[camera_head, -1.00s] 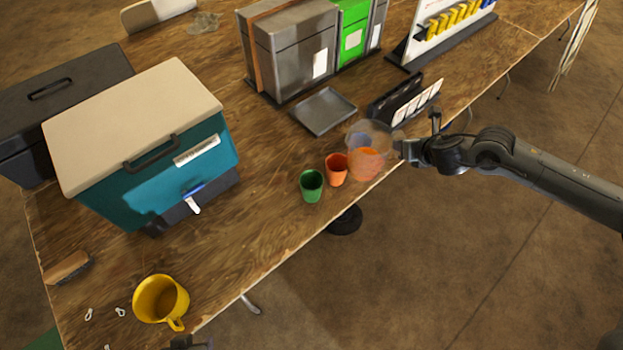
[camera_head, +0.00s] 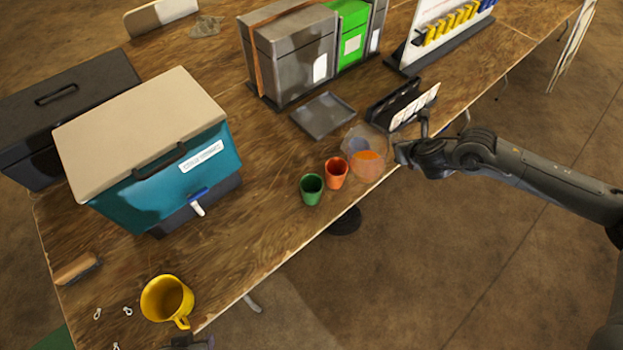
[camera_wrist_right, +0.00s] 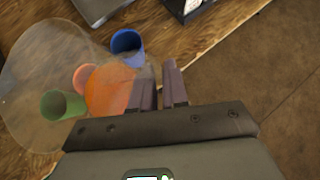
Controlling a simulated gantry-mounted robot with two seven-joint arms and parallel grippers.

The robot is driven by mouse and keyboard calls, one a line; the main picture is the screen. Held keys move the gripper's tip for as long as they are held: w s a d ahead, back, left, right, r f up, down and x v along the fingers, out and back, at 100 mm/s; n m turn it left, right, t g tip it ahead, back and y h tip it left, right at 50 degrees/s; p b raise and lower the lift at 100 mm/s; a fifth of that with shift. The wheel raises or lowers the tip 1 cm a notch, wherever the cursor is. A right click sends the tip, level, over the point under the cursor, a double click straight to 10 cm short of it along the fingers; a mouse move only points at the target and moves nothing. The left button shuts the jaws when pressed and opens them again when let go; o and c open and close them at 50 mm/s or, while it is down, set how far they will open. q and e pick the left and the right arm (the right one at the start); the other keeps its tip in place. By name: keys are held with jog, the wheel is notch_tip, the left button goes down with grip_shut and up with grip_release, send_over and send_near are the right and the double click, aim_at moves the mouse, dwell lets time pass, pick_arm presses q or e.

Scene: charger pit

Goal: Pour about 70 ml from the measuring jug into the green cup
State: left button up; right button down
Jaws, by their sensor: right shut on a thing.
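The clear measuring jug (camera_head: 366,146) holds orange liquid (camera_head: 367,166) and is beside the table's front edge. My right gripper (camera_head: 402,153) is shut on the jug's right side; its fingers also show in the right wrist view (camera_wrist_right: 160,88). Whether the jug is clear of the table is hard to tell. The green cup (camera_head: 311,188) stands upright, left of the jug, with an orange cup (camera_head: 336,173) between them. The green cup (camera_wrist_right: 62,104) shows through the jug in the wrist view. A dark part at the bottom edge may be my left gripper (camera_head: 190,343); its fingers are unclear.
A blue cup (camera_wrist_right: 127,45) stands behind the jug. A grey tray (camera_head: 323,114) and a dark holder (camera_head: 393,103) lie farther back. A teal cooler (camera_head: 150,190) and a yellow mug (camera_head: 167,299) are at the left. The table between the green cup and cooler is clear.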

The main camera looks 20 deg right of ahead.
jog(key=n+h+p, duration=0.3)
jog(key=h+p, duration=0.2)
jog(key=p, duration=0.6)
send_near(381, 136)
jog(key=x, duration=0.4)
jog(key=shift+w+d, duration=0.15)
jog(key=shift+w, duration=0.05)
pick_arm(q)
notch_tip(381, 136, up, 12)
pick_arm(e)
jog(key=shift+w+a+f+n+h, duration=0.1)
jog(key=shift+a+f+n+h, duration=0.25)
jog(key=shift+a+h, duration=0.35)
jog(key=shift+w+a+f+n+h, duration=0.1)
jog(key=shift+a+f+n+h, duration=0.2)
jog(key=shift+a+h, duration=0.35)
jog(key=shift+a+r+n, duration=0.15)
jog(key=shift+a+n, duration=0.1)
pick_arm(q)
jog(key=shift+d+f, duration=0.1)
jog(key=shift+f, duration=0.05)
pick_arm(e)
jog(key=shift+w+a+h, duration=0.1)
jog(key=shift+a+h, duration=0.35)
jog(key=shift+a, duration=0.05)
